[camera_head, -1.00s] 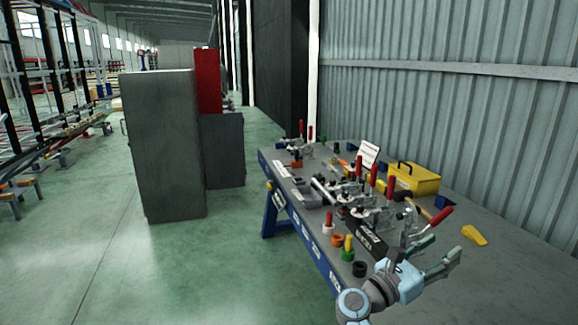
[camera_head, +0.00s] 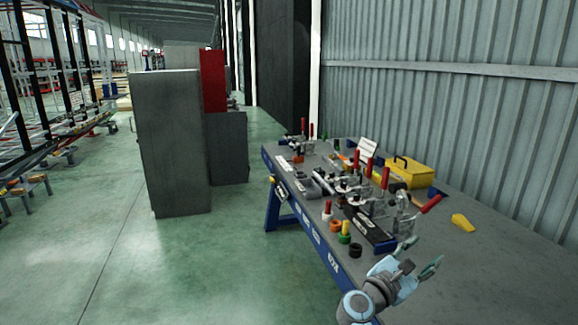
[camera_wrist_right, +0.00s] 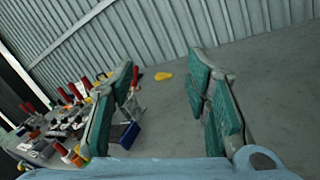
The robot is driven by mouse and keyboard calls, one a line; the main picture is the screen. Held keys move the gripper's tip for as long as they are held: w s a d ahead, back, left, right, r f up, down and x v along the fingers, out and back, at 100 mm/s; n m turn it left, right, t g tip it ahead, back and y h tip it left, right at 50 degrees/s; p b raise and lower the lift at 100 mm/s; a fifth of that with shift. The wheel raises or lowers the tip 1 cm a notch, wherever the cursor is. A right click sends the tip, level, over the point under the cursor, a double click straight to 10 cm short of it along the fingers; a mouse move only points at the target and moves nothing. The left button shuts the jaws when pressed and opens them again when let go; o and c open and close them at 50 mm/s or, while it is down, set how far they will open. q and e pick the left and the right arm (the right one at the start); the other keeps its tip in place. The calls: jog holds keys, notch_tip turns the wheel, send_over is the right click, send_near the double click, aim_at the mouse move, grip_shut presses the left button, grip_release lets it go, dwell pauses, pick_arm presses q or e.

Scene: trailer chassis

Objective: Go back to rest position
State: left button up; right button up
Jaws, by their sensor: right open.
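My right gripper (camera_head: 420,256) is open and empty over the near right part of the workbench in the head view. My left gripper is in neither view.
The workbench (camera_head: 520,262) carries red-handled clamps (camera_head: 384,178), a yellow toolbox (camera_head: 408,172) and small coloured cylinders (camera_head: 345,232). A corrugated wall (camera_head: 450,100) stands behind it. Grey cabinets (camera_head: 172,140) stand to the left. The green floor (camera_head: 190,270) at front left is clear.

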jog(key=w+a+f+m+y, duration=0.1)
jog(key=a+f+m+y, duration=0.3)
jog(key=f, duration=0.7)
jog(key=w+a+f+m+y, duration=0.15)
jog(key=f+y, duration=0.35)
jog(key=f, duration=0.5)
jog(key=s+a+f+m+g+y, duration=0.1)
jog(key=s+a+f+m+y, duration=0.15)
jog(key=s+f, duration=0.55)
jog(key=s+a+f+m+g+y, duration=0.15)
jog(key=s+f+m, duration=0.25)
jog(key=f, duration=0.8)
jog(key=s+d+f+m+g+y+b, duration=0.1)
jog(key=s+f+m+g, duration=0.15)
jog(key=s+f, duration=0.6)
jog(key=s+d+f+m+g+y+b, duration=0.1)
jog(key=s+f+m, duration=0.4)
jog(key=s, duration=0.7)
jog(key=s+d+f+g, duration=0.2)
jog(key=s+f, duration=0.1)
jog(key=s, duration=1)
jog(key=s+d+f+g, duration=0.2)
jog(key=s+f, duration=0.1)
jog(key=s, duration=0.9)
jog(key=shift+s+d+f, duration=0.25)
jog(key=shift+s+f, duration=0.15)
jog(key=shift+m, duration=0.25)
